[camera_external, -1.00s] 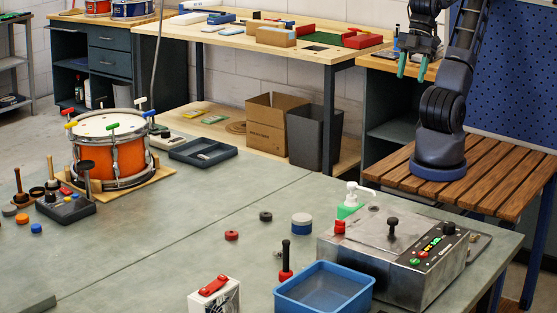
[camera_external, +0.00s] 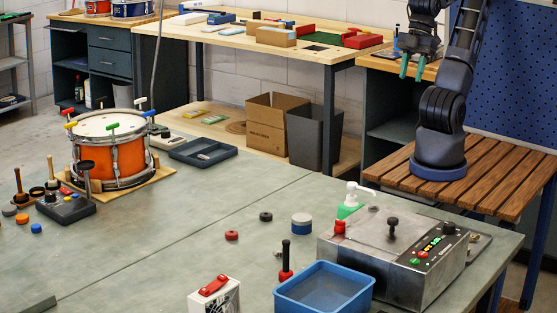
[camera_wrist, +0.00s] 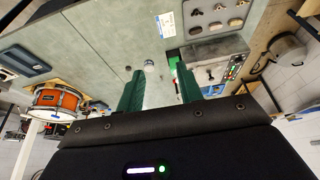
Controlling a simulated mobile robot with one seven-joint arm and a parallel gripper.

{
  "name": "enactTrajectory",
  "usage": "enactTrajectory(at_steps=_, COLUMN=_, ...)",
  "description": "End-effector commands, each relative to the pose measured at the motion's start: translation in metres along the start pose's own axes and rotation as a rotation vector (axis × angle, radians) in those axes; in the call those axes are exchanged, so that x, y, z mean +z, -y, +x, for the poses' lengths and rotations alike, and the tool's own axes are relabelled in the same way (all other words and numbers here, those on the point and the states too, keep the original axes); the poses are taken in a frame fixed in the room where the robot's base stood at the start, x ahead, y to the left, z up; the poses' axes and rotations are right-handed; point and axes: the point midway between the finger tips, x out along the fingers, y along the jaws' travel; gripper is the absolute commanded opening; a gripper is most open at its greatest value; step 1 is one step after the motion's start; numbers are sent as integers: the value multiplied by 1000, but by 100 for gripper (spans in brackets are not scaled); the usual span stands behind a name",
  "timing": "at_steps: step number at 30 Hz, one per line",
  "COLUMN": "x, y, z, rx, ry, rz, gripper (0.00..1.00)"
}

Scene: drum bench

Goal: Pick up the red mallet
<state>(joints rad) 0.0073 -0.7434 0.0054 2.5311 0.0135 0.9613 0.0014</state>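A tool with a red head and a black handle (camera_external: 286,262), which looks like the red mallet, stands upright on the grey-green bench (camera_external: 180,262), head down, just behind the blue bin (camera_external: 325,290). I cannot pick it out surely in the wrist view. My gripper (camera_external: 411,77) is high at the upper right, beyond the bench's far edge and well away from the mallet. Its two green fingers are apart with nothing between them; the gripper also shows open in the wrist view (camera_wrist: 160,70).
An orange drum (camera_external: 112,160) stands far left. The bench middle is largely clear.

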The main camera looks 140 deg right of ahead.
Motion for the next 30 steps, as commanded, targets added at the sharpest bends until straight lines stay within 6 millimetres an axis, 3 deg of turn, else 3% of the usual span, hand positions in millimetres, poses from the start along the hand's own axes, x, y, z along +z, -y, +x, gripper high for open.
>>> enactTrajectory(at_steps=14, x=-71, y=27, z=34, rx=-148, ry=208, rz=267, gripper=36)
enactTrajectory(at_steps=30, x=-168, y=48, z=106, rx=-354, ry=467, rz=631, gripper=36)
